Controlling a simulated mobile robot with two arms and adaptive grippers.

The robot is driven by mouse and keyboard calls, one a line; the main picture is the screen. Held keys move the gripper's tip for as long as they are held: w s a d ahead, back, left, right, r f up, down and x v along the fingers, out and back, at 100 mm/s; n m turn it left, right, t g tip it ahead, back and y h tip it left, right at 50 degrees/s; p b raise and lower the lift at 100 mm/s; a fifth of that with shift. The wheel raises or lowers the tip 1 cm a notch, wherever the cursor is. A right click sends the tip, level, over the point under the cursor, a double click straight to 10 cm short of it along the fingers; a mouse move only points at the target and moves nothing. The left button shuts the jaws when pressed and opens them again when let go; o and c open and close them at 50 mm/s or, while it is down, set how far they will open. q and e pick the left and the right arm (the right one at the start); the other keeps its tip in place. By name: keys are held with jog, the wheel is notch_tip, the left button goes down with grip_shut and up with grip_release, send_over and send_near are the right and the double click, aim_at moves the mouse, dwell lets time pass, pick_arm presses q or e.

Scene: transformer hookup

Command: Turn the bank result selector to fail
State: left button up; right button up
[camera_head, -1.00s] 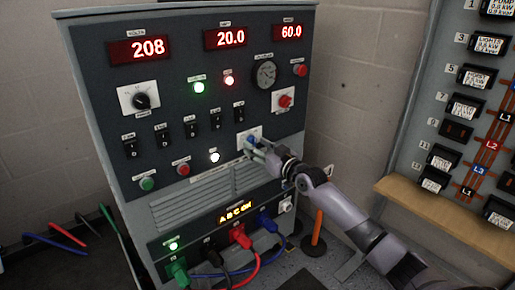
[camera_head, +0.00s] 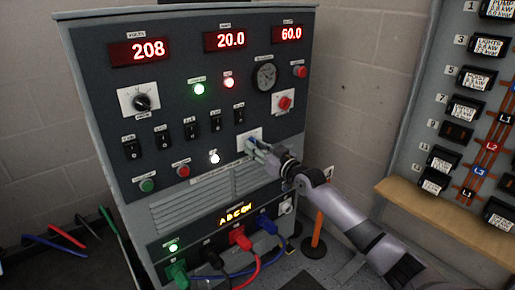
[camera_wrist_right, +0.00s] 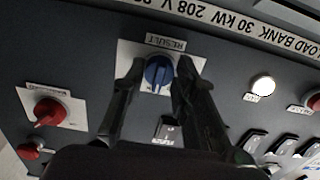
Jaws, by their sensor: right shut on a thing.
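The bank result selector is a blue round knob (camera_wrist_right: 158,72) on a white plate (camera_wrist_right: 195,46) labelled RESULT in the wrist view, where the picture is upside down. A pale line shows on the knob's face, but I cannot read which position it marks. In the head view the selector's white plate (camera_head: 243,135) is on the lower right of the cabinet front, and my fingers mostly hide the knob. My right gripper (camera_head: 256,147) is shut on the knob, one finger on each side; it also shows in the wrist view (camera_wrist_right: 160,70). My left gripper is not in view.
A red knob (camera_head: 285,102) on a white plate sits above and right of the selector. A white lit lamp (camera_head: 214,158) and switches are to its left. Coloured cables (camera_head: 238,238) plug in below. A breaker board (camera_head: 415,125) stands at the right.

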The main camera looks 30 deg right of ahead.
grip_shut()
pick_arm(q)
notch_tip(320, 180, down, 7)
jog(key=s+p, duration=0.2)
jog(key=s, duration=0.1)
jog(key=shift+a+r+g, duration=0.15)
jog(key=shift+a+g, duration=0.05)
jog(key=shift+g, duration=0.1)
pick_arm(e)
jog(key=m, duration=0.8)
jog(key=shift+a+m, duration=0.1)
jog(key=shift+m, duration=0.3)
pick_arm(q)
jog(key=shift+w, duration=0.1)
pick_arm(e)
jog(key=o, duration=1)
grip_release()
